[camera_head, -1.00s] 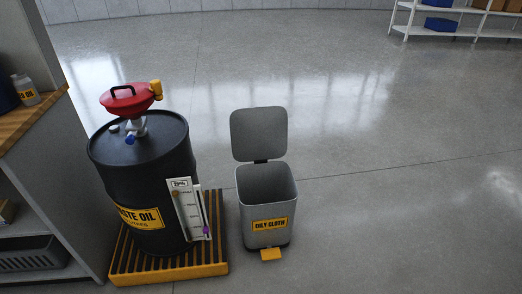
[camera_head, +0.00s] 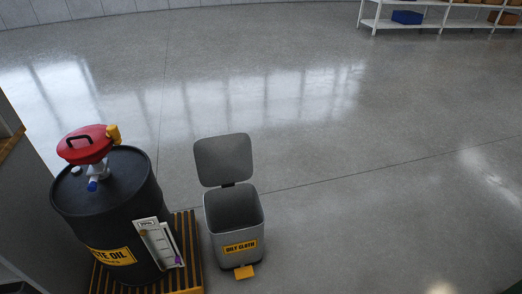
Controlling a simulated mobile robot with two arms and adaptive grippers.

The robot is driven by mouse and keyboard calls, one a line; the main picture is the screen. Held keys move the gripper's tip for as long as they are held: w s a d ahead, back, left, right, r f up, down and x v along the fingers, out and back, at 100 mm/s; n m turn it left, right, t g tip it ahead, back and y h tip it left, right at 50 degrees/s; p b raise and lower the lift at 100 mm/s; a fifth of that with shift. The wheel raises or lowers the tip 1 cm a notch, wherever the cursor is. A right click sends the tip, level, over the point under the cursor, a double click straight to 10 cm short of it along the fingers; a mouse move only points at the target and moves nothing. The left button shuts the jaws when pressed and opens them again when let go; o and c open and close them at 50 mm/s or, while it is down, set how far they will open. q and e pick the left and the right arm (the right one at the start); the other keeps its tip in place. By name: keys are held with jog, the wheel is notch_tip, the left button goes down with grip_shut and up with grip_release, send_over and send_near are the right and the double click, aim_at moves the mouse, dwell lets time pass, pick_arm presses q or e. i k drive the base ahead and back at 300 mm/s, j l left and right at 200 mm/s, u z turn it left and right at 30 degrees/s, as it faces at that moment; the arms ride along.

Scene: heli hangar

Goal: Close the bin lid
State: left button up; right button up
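A small grey bin (camera_head: 235,220) with a yellow "OILY CLOTH" label stands upright on the floor, left of the middle of the head view. Its grey lid (camera_head: 223,159) stands open, raised at the back edge of the bin. The part of the inside that shows looks empty. A yellow pedal (camera_head: 244,272) sticks out at the bottom front. Neither of my grippers shows in the head view.
A black waste oil drum (camera_head: 112,215) with a red funnel (camera_head: 86,145) stands on a yellow-edged slatted pallet (camera_head: 190,250), close left of the bin. A white shelf rack (camera_head: 440,27) is at the back right. The floor right of the bin is clear.

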aim_at(227, 158)
jog(key=i+l+z, duration=0.2)
jog(key=z, duration=0.2)
jog(key=i+l+z, duration=0.2)
jog(key=z, duration=0.15)
jog(key=i+l+z, duration=0.15)
jog(key=z, duration=0.25)
jog(key=i+z, duration=0.35)
jog(key=i+l+u, duration=0.15)
jog(key=i, duration=0.4)
jog(key=i+l+u, duration=0.15)
jog(key=i, duration=0.4)
jog(key=i+j+u, duration=0.1)
jog(key=i+u, duration=0.6)
jog(key=u, duration=0.2)
jog(key=i+l+u, duration=0.1)
jog(key=i+u, duration=0.35)
jog(key=i+l+u, duration=0.2)
jog(key=u, duration=0.25)
jog(key=i+l+u, duration=0.1)
jog(key=i+u, duration=0.15)
jog(key=u, duration=0.2)
jog(key=i+l+u, duration=0.2)
jog(key=u, duration=0.25)
jog(key=i+l+u, duration=0.2)
jog(key=u, duration=0.25)
jog(key=i+l+u, duration=0.15)
jog(key=l+u, duration=0.3)
jog(key=j, duration=0.1)
